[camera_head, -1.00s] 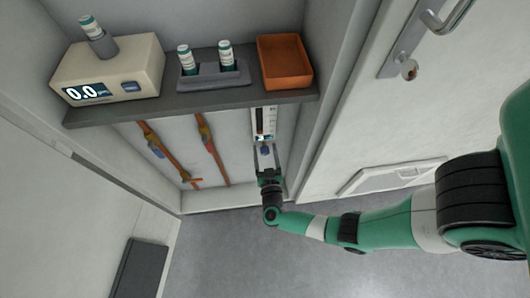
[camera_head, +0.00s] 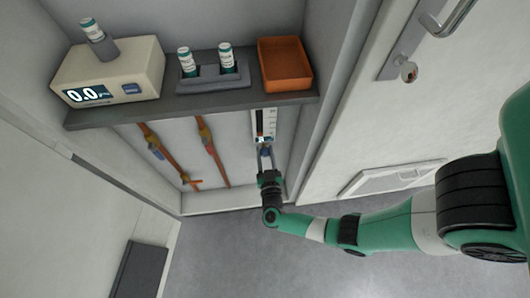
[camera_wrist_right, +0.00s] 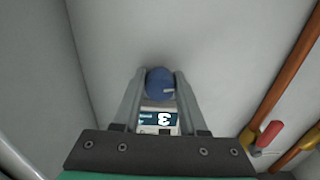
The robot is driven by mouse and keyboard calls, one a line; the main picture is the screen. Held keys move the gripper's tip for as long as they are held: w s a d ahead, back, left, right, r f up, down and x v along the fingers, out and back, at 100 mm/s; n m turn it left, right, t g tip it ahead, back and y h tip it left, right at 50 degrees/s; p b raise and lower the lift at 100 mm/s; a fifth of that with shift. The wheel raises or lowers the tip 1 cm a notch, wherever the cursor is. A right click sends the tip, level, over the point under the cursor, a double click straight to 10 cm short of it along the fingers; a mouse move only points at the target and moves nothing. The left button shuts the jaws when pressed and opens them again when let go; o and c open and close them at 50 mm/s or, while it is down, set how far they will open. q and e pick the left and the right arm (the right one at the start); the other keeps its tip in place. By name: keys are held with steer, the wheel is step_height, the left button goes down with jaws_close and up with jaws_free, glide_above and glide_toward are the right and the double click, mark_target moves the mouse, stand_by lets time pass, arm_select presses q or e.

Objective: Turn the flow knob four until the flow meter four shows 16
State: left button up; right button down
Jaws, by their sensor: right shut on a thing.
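The flow meter (camera_head: 265,122) is a pale upright panel with a dark scale, on the back wall below the shelf. A blue round knob (camera_wrist_right: 160,84) sits at its lower end. My right gripper (camera_head: 265,154) reaches up to it from below. In the right wrist view, the right gripper (camera_wrist_right: 161,78) has its two grey fingers shut on the knob, one on each side. A white and teal label (camera_wrist_right: 160,118) with a large upside-down digit like a 3 shows between the fingers. The meter's reading is too small to tell. My left gripper is out of view.
A grey shelf (camera_head: 200,105) above carries a device reading 0.0 (camera_head: 110,75), a vial rack (camera_head: 212,78) and an orange tray (camera_head: 285,65). Orange pipes (camera_head: 212,150) with valves run left of the meter. The cabinet side wall is close on the right.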

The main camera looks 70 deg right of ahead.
steer(key=m, duration=0.6)
steer(key=shift+m, duration=0.4)
steer(key=m, duration=1.3)
steer(key=shift+m, duration=0.3)
steer(key=m, duration=0.7)
steer(key=shift+r, duration=0.1)
steer(key=shift+c, duration=2.4)
jaws_free()
